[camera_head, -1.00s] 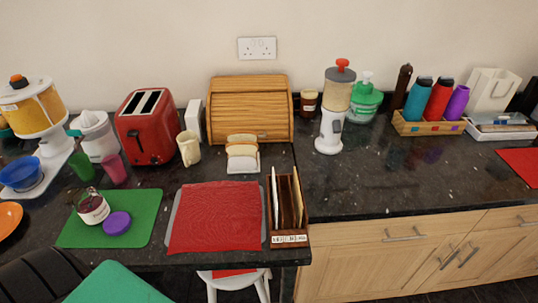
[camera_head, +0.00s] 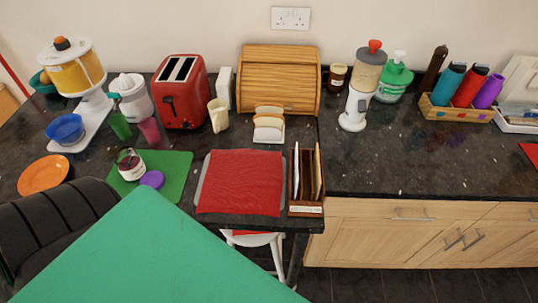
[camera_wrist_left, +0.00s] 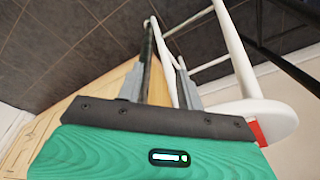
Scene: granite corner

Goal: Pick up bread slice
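Several bread slices (camera_head: 268,123) stand upright in a small white rack (camera_head: 268,139) on the dark counter. The rack is in front of the wooden bread bin, and the slices touch nothing of mine. My left gripper (camera_wrist_left: 166,42) shows in the left wrist view. Its two fingers are apart, with floor, cabinet and a stool leg seen between and beyond them, and it holds nothing. No bread shows in that view. My right gripper is not in view.
A red toaster (camera_head: 182,92) and cream mug (camera_head: 218,115) stand left of the rack. A red cloth (camera_head: 240,183) lies in front, with a wooden letter rack (camera_head: 306,207) beside it. A white stool (camera_wrist_left: 255,115) stands below the counter. The right counter's front is clear.

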